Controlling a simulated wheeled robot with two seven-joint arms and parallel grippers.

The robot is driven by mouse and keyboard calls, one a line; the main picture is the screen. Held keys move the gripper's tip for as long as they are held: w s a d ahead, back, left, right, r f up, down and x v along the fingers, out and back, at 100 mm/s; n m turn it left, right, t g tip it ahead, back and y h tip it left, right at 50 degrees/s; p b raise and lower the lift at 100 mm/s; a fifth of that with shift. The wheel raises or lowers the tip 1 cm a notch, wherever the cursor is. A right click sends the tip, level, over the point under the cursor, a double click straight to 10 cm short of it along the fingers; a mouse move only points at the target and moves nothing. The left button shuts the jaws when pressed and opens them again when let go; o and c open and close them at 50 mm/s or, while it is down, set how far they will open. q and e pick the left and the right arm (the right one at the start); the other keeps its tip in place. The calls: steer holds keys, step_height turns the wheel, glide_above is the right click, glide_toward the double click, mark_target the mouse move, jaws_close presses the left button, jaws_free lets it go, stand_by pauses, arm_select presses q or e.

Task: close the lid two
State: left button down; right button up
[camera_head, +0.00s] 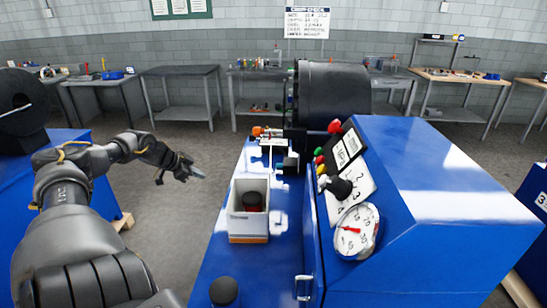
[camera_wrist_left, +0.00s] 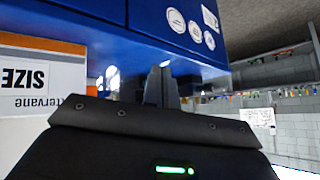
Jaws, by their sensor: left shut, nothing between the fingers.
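A blue crimper machine (camera_head: 430,190) stands right of centre in the head view, with a sloped control panel (camera_head: 345,165), a round gauge (camera_head: 357,231) and a black drum (camera_head: 335,92) behind. A narrow blue panel (camera_head: 312,225) with a silver handle (camera_head: 303,288) runs along its left side. I cannot tell which part is lid two, or whether that panel is open. My left gripper (camera_head: 193,173) is shut and empty, over the floor gap left of the blue bench. In the left wrist view its fingers (camera_wrist_left: 161,88) are together, with blue machinery (camera_wrist_left: 180,15) beyond. My right gripper is out of view.
A white box (camera_head: 248,222) with a dark and red part inside stands on the blue bench (camera_head: 215,262); a labelled box (camera_wrist_left: 40,75) shows upside down in the left wrist view. A black cylinder (camera_head: 224,291) is at the near edge. Grey floor lies left.

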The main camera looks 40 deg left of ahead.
arm_select(q)
steer(key=w+d+r+m+g+h, duration=0.1)
steer(key=w+d+r+m+g, duration=0.1)
steer(key=w+d+r, duration=0.5)
steer(key=w+d+r+m+g+h, duration=0.1)
steer(key=w+d+r, duration=0.1)
steer(key=d+r, duration=0.9)
steer(key=d+r+m+g+b, duration=0.1)
steer(key=d+r+g, duration=0.1)
steer(key=d+r, duration=0.4)
steer(key=d+r+g+b, duration=0.1)
steer(key=d+r+g, duration=0.15)
steer(key=d, duration=0.55)
step_height(320, 180, down, 9)
steer(key=p, duration=0.5)
steer(key=shift+s+a+r+t+y, duration=0.2)
steer(key=shift+s+a+t+y, duration=0.1)
steer(key=shift+a+t, duration=0.15)
steer(key=shift+d, duration=0.1)
